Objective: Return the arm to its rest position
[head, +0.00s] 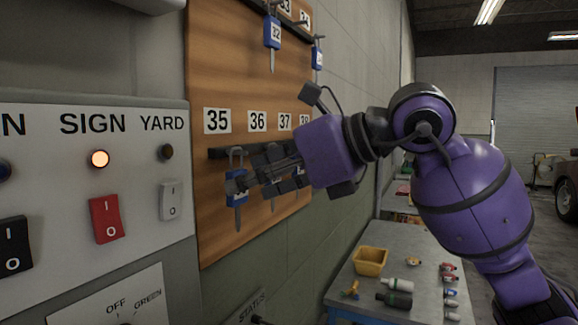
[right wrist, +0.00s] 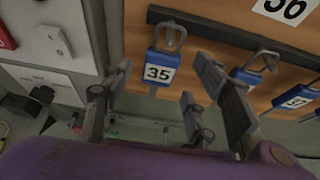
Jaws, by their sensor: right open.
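My right gripper (head: 242,182) is open in front of the wooden key board (head: 212,75), on the purple arm from the right. The blue key tag 35 (right wrist: 157,74) hangs on its hook in the right wrist view, between the spread fingers of the gripper (right wrist: 161,68). In the head view the key with tag 35 (head: 237,215) is partly hidden behind the fingers. I cannot tell whether they touch it. My left gripper is not in view.
A switch panel (head: 125,190) with a lit orange lamp (head: 100,159) stands left of the board. More blue-tagged keys (head: 272,32) hang above. A metal workbench (head: 350,292) with a yellow bin (head: 370,261) and several bottles stands below right. Open floor lies beyond.

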